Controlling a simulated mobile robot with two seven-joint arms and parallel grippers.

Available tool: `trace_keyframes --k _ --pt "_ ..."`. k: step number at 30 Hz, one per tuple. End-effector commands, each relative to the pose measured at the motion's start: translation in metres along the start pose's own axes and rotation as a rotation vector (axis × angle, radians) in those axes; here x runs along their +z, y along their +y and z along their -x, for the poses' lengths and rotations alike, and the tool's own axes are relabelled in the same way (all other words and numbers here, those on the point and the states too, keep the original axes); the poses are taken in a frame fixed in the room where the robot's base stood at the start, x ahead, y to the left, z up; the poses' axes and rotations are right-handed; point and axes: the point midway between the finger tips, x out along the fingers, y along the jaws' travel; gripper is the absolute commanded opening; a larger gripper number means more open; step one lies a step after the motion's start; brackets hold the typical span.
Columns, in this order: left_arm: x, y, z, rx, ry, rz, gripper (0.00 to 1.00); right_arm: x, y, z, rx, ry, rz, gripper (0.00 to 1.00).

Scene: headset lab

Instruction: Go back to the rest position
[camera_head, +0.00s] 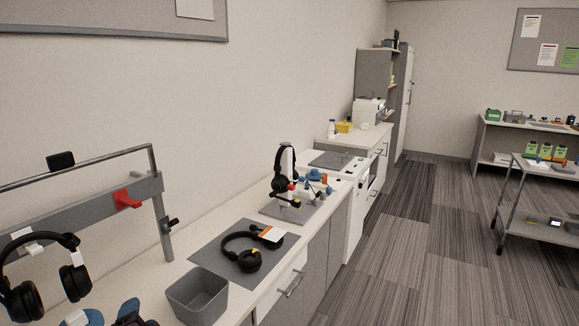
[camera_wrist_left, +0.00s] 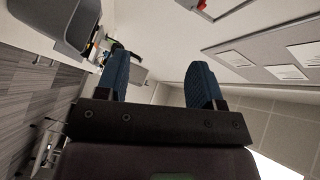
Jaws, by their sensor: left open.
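My left gripper (camera_head: 128,312) shows at the bottom left edge of the head view, partly cut off, in front of the counter. In the left wrist view my left gripper (camera_wrist_left: 158,78) has its two blue ribbed fingers well apart, with nothing between them. The wrist view looks toward the wall at a tilt. My right gripper is in neither view.
Black headphones (camera_head: 72,272) hang from a rail (camera_head: 90,205) close to my left gripper. A grey bin (camera_head: 197,296), headphones (camera_head: 243,258) on a grey mat (camera_head: 215,252) and a headphone stand (camera_head: 289,165) stand along the counter. A cart (camera_head: 515,195) stands right; the floor (camera_head: 400,245) between is clear.

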Motion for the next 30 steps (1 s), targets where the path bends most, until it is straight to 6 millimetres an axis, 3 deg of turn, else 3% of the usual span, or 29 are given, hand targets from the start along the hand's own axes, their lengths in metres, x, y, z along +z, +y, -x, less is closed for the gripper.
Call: trace_keyframes --k 6,12,18,21,25,30 --pt "0.005 0.063 0.034 0.223 0.104 0.583 0.61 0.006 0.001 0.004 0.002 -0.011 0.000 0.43" --pt "0.030 0.123 0.087 0.446 0.061 0.979 0.61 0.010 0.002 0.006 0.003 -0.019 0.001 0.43" --pt "0.069 0.169 0.144 0.584 -0.040 1.042 0.61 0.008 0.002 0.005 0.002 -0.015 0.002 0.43" --pt "0.086 0.180 0.163 0.609 -0.078 1.017 0.61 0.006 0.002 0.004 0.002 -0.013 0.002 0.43" --pt "0.099 0.186 0.175 0.621 -0.108 1.004 0.61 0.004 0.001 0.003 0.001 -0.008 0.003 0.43" --pt "0.101 0.188 0.178 0.622 -0.114 1.002 0.61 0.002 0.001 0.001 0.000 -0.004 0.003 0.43"
